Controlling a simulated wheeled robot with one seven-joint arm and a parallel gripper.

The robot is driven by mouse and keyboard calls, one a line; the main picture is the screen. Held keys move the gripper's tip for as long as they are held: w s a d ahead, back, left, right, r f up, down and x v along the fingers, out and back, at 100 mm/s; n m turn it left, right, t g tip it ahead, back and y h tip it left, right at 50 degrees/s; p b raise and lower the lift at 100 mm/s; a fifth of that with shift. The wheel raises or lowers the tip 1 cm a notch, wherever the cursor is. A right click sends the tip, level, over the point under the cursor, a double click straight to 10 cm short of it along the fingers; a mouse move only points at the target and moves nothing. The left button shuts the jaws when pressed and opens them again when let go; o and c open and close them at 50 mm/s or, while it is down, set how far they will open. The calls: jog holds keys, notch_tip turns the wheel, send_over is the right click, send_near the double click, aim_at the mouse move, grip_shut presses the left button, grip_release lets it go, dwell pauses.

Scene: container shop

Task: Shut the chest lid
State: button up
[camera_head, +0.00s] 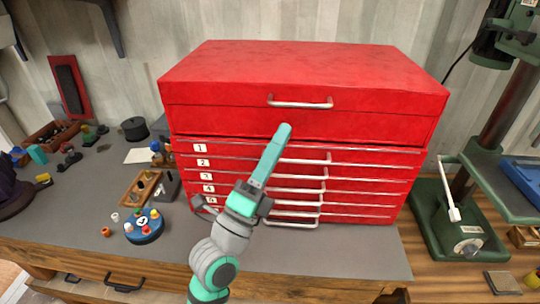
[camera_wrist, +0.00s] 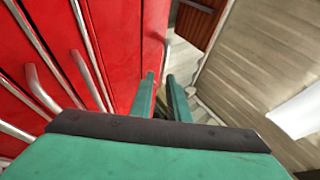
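The red chest (camera_head: 290,125) stands on the grey bench top. Its lid (camera_head: 300,70) lies down flat over the top section, with no visible gap along the front seam. A metal lid handle (camera_head: 300,102) is on the lid's front edge. My gripper (camera_head: 284,130) is in front of the chest, pointing up, with its tips just below the lid handle. In the head view it overlaps the chest front, and I cannot tell whether it touches. In the wrist view the green fingers (camera_wrist: 160,76) are slightly apart with nothing between them; the red front is on the left.
Numbered drawers (camera_head: 203,175) with projecting handles (camera_head: 318,185) are below the lid section. A blue round holder (camera_head: 144,228) and a wooden tray (camera_head: 141,188) lie to the left. The bench front is mostly clear.

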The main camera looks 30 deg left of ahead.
jog(key=shift+v, duration=1.65)
jog(key=shift+s+d+r, duration=0.1)
jog(key=shift+d, duration=0.05)
jog(key=s+d+f+n+g+y, duration=0.1)
jog(key=d+f+n+g+y, duration=0.35)
jog(key=f+n, duration=0.75)
jog(key=d+f+n+g+y, duration=0.1)
jog(key=d+f+n+y, duration=0.5)
jog(key=d+f+n, duration=0.55)
jog(key=s+d+f+n+g+h, duration=0.2)
jog(key=s+d+f+g+h, duration=0.3)
jog(key=s+f, duration=0.75)
jog(key=s+d+f+m+h, duration=0.2)
jog(key=s+f+h, duration=0.2)
jog(key=s, duration=0.8)
jog(key=shift+d+f+m, duration=0.35)
jog(key=shift+f, duration=0.25)
